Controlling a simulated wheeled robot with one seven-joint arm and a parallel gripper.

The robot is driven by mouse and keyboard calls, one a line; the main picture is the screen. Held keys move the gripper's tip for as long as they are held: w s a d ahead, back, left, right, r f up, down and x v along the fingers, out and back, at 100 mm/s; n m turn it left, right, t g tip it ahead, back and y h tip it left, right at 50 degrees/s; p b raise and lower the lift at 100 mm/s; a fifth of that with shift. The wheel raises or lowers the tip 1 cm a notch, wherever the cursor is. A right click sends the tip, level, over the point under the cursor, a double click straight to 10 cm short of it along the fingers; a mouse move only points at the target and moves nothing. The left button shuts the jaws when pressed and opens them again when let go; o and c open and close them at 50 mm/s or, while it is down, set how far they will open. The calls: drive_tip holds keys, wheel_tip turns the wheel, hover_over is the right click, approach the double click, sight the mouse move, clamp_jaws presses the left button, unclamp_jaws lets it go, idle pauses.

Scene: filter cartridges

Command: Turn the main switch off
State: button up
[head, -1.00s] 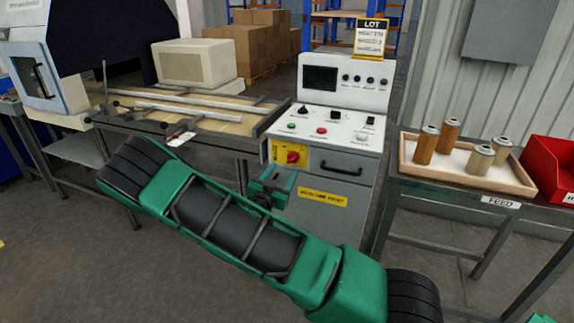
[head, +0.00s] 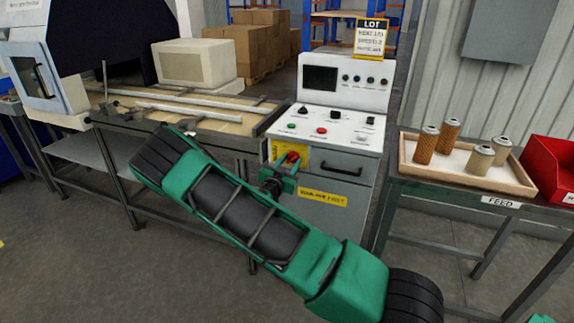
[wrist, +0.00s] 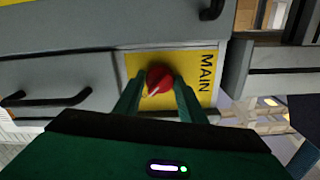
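The main switch is a red rotary knob (wrist: 158,79) on a yellow plate (wrist: 198,98) marked MAIN, on the front of the grey control cabinet (head: 340,222). In the head view the red knob (head: 293,156) shows only partly above my gripper (head: 288,170). In the wrist view my gripper's two green fingers (wrist: 158,90) reach toward the plate, one on each side of the knob. The fingers are apart, with the knob between their tips. Narrow gaps seem to show beside it; contact is hard to tell.
The cabinet top carries buttons and small black switches (head: 303,111). A dark handle (head: 342,168) sits right of the switch. A workbench with rails (head: 195,110) stands left. A tray of filter cartridges (head: 465,176) is on the right table, beside a red bin (head: 550,165).

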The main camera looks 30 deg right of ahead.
drive_tip(key=c, duration=0.4)
drive_tip(key=shift+a, duration=0.35)
drive_tip(key=shift+d, duration=0.2)
drive_tip(key=shift+d+n, duration=0.1)
drive_tip(key=shift+n, duration=0.6)
drive_tip(key=n, duration=0.6)
drive_tip(key=shift+n, duration=0.4)
drive_tip(key=n, duration=0.5)
drive_tip(key=shift+r, duration=0.1)
drive_tip(key=shift+n, duration=2.4)
